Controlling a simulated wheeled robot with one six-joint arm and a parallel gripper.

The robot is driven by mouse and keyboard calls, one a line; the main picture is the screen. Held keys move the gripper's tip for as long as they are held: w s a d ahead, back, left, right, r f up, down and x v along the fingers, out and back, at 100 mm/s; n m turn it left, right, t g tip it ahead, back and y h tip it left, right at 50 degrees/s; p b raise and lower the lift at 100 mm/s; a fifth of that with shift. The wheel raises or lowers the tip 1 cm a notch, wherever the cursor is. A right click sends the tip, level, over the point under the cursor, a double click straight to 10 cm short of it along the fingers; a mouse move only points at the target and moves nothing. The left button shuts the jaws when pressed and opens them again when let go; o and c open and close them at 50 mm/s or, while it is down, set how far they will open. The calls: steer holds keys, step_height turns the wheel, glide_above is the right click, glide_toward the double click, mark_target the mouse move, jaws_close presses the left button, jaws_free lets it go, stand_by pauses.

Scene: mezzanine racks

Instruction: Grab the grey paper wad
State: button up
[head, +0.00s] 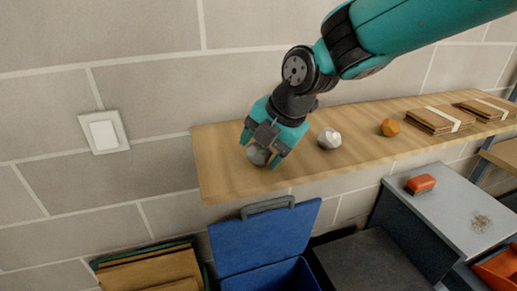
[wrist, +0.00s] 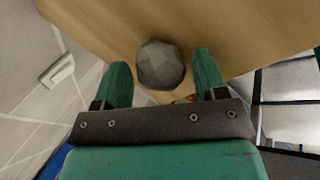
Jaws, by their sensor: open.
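The grey paper wad (head: 257,155) rests on the wooden shelf (head: 222,180) near its left end. In the wrist view the faceted grey wad (wrist: 160,64) lies between and slightly beyond the two teal fingertips. My gripper (head: 263,148) is over the wad, pointing down, with its fingers apart; it also shows in the wrist view (wrist: 160,72). Gaps show between the wad and both fingers in the wrist view. In the head view, the gripper partly hides the wad.
A white wad (head: 329,138) and an orange wad (head: 390,127) lie to the right on the shelf, then cardboard stacks (head: 432,120). A blue lidded bin (head: 262,240) stands below. A grey cabinet (head: 450,205) bears a red-orange object (head: 420,184). A brick wall with a switch (head: 103,132) is behind.

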steer(key=c, duration=0.7)
